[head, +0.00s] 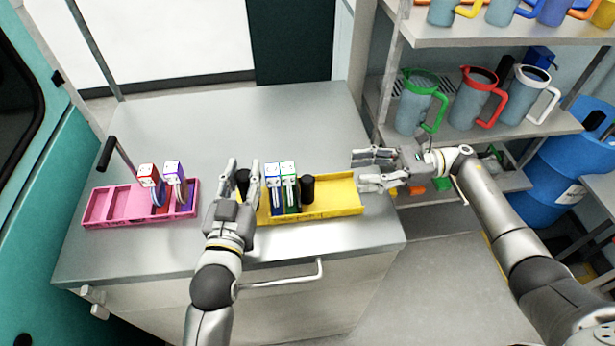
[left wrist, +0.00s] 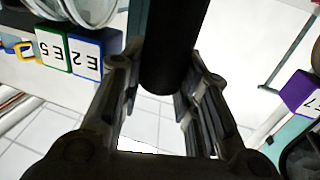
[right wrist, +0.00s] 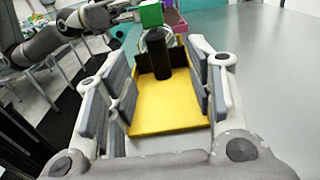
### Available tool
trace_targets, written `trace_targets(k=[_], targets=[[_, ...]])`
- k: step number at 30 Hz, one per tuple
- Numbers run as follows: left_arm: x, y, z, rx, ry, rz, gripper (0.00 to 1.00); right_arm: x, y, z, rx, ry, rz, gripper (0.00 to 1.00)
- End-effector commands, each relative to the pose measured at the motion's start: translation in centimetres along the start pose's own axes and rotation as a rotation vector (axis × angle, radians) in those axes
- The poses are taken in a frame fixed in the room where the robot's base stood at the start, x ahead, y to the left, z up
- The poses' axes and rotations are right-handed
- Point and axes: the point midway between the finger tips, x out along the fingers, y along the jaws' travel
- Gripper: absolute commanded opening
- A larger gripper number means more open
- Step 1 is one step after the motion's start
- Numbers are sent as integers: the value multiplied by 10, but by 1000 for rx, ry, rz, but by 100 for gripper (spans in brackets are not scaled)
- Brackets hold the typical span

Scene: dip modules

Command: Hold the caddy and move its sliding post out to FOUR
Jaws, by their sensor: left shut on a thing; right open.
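The yellow caddy (head: 340,196) lies on the metal counter. My left gripper (head: 243,172) is shut on the black upright handle (left wrist: 172,50) at its left end. A blue-edged module (head: 273,190) and a green-edged module (head: 290,190) stand side by side in the caddy. The black sliding post (head: 307,189) stands upright just right of the green module; it also shows in the right wrist view (right wrist: 156,58). The caddy floor right of it is bare. My right gripper (head: 358,170) is open and empty beyond the caddy's right end, pointing along it. Marks on the caddy's front edge are too small to read.
A pink caddy (head: 100,207) with red- and purple-edged modules and its own black handle (head: 107,152) lies left of my left gripper. The counter (head: 300,115) behind is clear. Shelves with pitchers (head: 475,98) and a blue barrel (head: 560,165) stand at right.

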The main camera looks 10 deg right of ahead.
Motion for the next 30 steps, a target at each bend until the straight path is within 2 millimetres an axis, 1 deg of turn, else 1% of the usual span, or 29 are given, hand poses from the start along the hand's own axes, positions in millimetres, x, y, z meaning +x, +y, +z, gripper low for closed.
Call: trace_targets(k=[3, 5, 8, 15, 18, 21, 25, 30], targets=[[0, 0, 2, 0, -5, 0, 0, 11, 6, 0, 3, -12, 23, 49], [0, 0, 2, 0, -5, 0, 0, 17, 7, 0, 4, -13, 26, 49], [0, 0, 2, 0, -5, 0, 0, 32, 8, 0, 4, -15, 27, 49], [0, 0, 2, 0, -5, 0, 0, 81, 8, 1, 4, -16, 26, 49], [0, 0, 2, 0, -5, 0, 0, 99, 8, 1, 4, -15, 24, 49], [0, 0, 2, 0, -5, 0, 0, 112, 8, 1, 5, -14, 23, 49], [0, 0, 2, 0, -5, 0, 0, 123, 8, 1, 5, -13, 22, 49], [0, 0, 2, 0, -6, 0, 0, 128, 8, 1, 5, -13, 21, 49]])
